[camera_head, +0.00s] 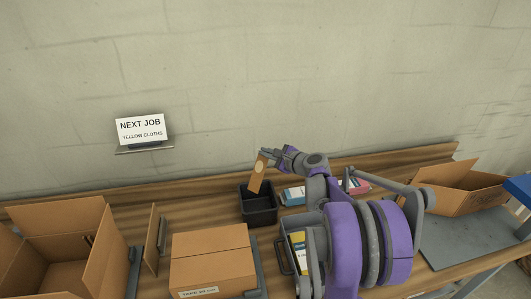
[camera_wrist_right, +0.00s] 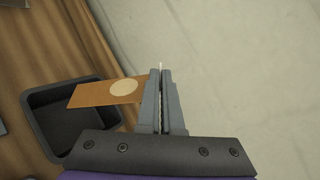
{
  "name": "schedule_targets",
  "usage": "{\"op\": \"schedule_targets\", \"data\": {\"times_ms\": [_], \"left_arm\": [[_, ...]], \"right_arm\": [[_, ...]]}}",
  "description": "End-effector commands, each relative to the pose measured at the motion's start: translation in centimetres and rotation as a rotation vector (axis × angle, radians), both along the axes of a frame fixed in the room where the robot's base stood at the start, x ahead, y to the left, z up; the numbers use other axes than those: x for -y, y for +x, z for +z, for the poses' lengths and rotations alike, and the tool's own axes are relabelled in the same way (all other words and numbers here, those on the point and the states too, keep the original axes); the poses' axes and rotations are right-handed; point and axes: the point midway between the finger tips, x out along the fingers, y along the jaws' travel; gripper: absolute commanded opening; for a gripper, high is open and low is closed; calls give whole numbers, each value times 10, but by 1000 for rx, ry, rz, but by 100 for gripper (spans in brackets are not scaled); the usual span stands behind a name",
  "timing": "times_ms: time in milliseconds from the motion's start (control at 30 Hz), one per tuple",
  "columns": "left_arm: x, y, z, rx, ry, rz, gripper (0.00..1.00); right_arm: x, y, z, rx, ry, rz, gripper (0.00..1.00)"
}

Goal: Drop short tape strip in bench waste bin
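A short brown tape strip (camera_head: 257,174) with a pale round spot hangs from my right gripper (camera_head: 268,154) in the head view. In the right wrist view, the strip (camera_wrist_right: 105,93) sticks out to the left of the right gripper's fingers (camera_wrist_right: 161,75), which are closed together on its end. The black waste bin (camera_head: 258,212) stands on the bench just below the strip. In the right wrist view the open bin (camera_wrist_right: 40,101) lies to the left, with the strip overlapping its right side. My left gripper is not in view.
A closed cardboard box (camera_head: 210,256) stands left of the bin, and an open box (camera_head: 62,245) at far left. Blue and pink packs (camera_head: 293,196) lie right of the bin. Another open carton (camera_head: 463,188) is at right. A sign (camera_head: 141,130) reads NEXT JOB, YELLOW CLOTHS.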

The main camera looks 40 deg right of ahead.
Motion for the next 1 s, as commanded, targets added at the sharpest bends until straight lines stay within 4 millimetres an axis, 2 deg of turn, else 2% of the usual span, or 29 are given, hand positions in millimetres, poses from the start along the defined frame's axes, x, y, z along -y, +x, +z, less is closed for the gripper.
{"op": "schedule_targets", "data": {"times_ms": [800, 1000], "left_arm": [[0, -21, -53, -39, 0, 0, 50], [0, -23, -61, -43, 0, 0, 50]], "right_arm": [[-1, -1, -76, -4, 2, 0, 0], [-1, 0, -88, -2, 2, 0, 0]]}}
